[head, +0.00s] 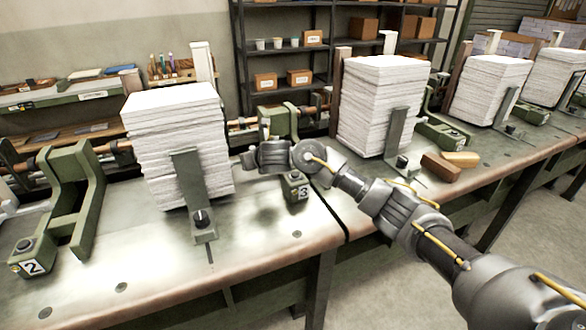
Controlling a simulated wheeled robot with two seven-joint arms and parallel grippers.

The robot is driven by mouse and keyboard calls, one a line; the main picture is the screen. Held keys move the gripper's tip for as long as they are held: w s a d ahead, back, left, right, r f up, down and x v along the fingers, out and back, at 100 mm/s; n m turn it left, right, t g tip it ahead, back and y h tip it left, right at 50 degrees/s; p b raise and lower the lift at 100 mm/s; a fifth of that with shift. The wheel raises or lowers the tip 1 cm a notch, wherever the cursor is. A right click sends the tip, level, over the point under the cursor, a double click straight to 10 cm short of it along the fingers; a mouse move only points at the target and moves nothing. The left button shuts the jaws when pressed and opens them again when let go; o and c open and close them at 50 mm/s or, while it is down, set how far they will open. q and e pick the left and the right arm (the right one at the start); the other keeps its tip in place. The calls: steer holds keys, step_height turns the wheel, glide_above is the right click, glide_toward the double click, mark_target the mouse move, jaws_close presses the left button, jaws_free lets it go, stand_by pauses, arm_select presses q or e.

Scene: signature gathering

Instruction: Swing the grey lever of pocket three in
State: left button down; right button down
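The number 3 plate (303,193) is on a green bracket between two tall paper stacks, partly hidden behind my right arm. One upright grey lever (190,180) with a black knob stands against the front of the left stack (172,125). Another grey lever (404,132) stands against the front of the middle stack (382,98). I cannot tell for sure which belongs to pocket three. My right gripper (247,159) is beside the left stack's right side, above the bench; its fingers are too small to tell open from shut. My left gripper is out of view.
A green bracket (75,205) with a number 2 plate stands at the left. A brown block (441,167) and a tan block (461,158) lie right of the middle stack. The bench front (150,285) is clear. Shelves (290,55) stand behind.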

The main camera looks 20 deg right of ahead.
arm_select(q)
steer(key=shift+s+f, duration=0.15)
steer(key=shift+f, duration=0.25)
arm_select(e)
steer(key=shift+w, duration=0.15)
steer(key=shift+r, duration=0.2)
